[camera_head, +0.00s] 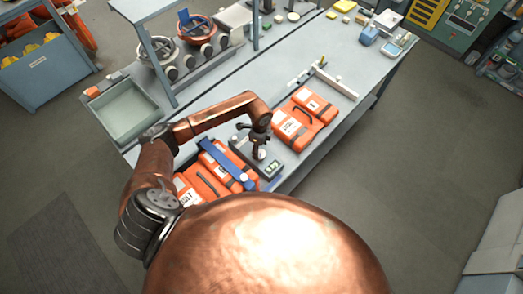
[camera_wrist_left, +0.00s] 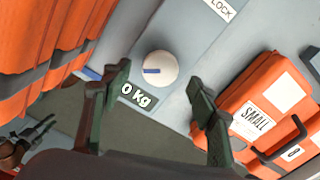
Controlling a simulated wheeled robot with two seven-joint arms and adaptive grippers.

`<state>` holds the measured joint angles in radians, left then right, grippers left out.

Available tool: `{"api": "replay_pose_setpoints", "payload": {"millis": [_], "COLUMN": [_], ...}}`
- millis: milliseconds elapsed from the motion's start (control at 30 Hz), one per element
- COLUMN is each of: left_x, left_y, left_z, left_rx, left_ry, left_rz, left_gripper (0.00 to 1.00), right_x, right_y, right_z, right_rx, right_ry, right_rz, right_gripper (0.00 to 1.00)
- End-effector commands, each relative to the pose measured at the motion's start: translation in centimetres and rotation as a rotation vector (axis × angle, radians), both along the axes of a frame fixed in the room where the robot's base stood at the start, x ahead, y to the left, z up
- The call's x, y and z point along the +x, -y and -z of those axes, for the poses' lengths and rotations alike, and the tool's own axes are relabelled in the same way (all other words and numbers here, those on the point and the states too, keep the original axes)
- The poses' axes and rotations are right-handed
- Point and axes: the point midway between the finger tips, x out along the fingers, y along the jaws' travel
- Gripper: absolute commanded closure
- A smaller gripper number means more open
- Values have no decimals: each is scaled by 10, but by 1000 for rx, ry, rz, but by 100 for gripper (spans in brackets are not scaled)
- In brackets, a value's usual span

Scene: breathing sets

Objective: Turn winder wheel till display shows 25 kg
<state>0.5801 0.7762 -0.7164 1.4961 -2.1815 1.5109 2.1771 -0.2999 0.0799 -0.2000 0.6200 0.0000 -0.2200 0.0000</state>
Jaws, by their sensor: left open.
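The winder wheel (camera_wrist_left: 160,70) is a round white knob with a blue mark, on a grey panel in the left wrist view. In the head view the wheel (camera_head: 260,154) shows small under my gripper. In the head view my left gripper (camera_head: 258,146) hangs over the device. My right gripper is not in view.
A grey tray (camera_head: 130,108) stands farther left. The bench's front edge is close.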

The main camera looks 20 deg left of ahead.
Motion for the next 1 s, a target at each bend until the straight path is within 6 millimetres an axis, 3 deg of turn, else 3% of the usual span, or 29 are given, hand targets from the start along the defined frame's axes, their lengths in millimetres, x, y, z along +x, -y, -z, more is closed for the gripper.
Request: {"api": "replay_pose_setpoints", "payload": {"millis": [233,600,1000], "left_x": [0,1,1], "left_y": [2,1,1], "left_z": [29,35,34], "left_rx": [-2,-1,-1], "left_ry": [-1,1,1], "left_rz": [1,4,3], "left_gripper": [46,47,74], "right_x": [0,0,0], "right_y": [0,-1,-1], "right_z": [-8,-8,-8], "right_rx": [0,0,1], "right_ry": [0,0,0], "right_rz": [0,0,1], "right_gripper": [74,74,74]}}
